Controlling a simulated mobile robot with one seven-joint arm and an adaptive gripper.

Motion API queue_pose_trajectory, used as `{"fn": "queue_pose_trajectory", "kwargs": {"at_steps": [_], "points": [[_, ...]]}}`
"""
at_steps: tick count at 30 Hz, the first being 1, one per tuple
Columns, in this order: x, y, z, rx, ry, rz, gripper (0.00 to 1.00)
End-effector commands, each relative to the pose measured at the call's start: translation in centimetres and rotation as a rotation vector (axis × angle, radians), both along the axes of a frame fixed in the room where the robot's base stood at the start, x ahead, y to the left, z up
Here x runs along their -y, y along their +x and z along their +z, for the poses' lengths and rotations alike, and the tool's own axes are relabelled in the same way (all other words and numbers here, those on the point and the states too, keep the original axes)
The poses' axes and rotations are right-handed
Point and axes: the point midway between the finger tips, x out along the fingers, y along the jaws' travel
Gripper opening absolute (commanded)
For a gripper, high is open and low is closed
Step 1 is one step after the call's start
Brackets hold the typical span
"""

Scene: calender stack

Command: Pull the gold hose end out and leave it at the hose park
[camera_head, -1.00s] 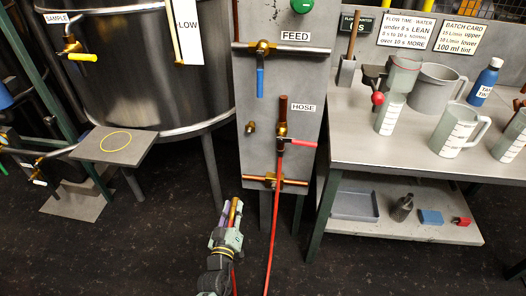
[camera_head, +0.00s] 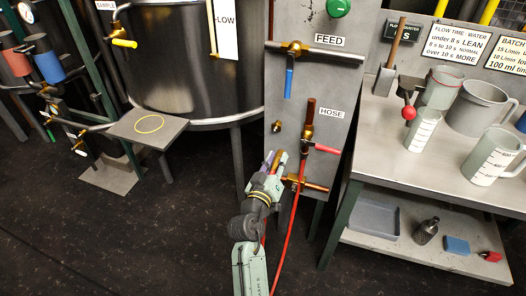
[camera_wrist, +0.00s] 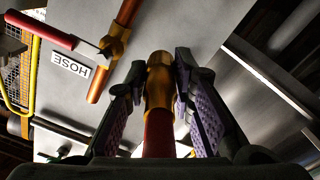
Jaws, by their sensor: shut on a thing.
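My gripper (camera_head: 272,170) is shut on the gold hose end (camera_wrist: 158,80), in front of the lower left part of the grey panel. In the wrist view the gold end stands between the two purple-padded fingers, with red hose (camera_wrist: 158,132) below it. The gold end (camera_head: 277,160) shows only in part in the head view. Its tip appears free of any socket. A small brass stub (camera_head: 277,127) sticks out of the panel above my gripper; no label marks it as the hose park.
The HOSE valve has a red lever (camera_head: 326,149); a red hose (camera_head: 289,225) hangs below it. A copper bar (camera_head: 316,187) crosses the panel's bottom. The FEED valve's blue lever (camera_head: 289,80) is above. A small stand (camera_head: 165,141) is left, a bench (camera_head: 385,165) right.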

Motion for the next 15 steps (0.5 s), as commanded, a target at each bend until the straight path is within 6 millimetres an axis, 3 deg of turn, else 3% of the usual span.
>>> {"fn": "queue_pose_trajectory", "kwargs": {"at_steps": [1,6,15], "points": [[-1.2,0.3,1.3,0.006,-0.001,0.010,0.00],[-3.1,0.6,3.4,0.003,-0.001,0.010,0.00],[-3.6,0.6,4.1,-0.001,-0.003,0.007,0.00]]}}
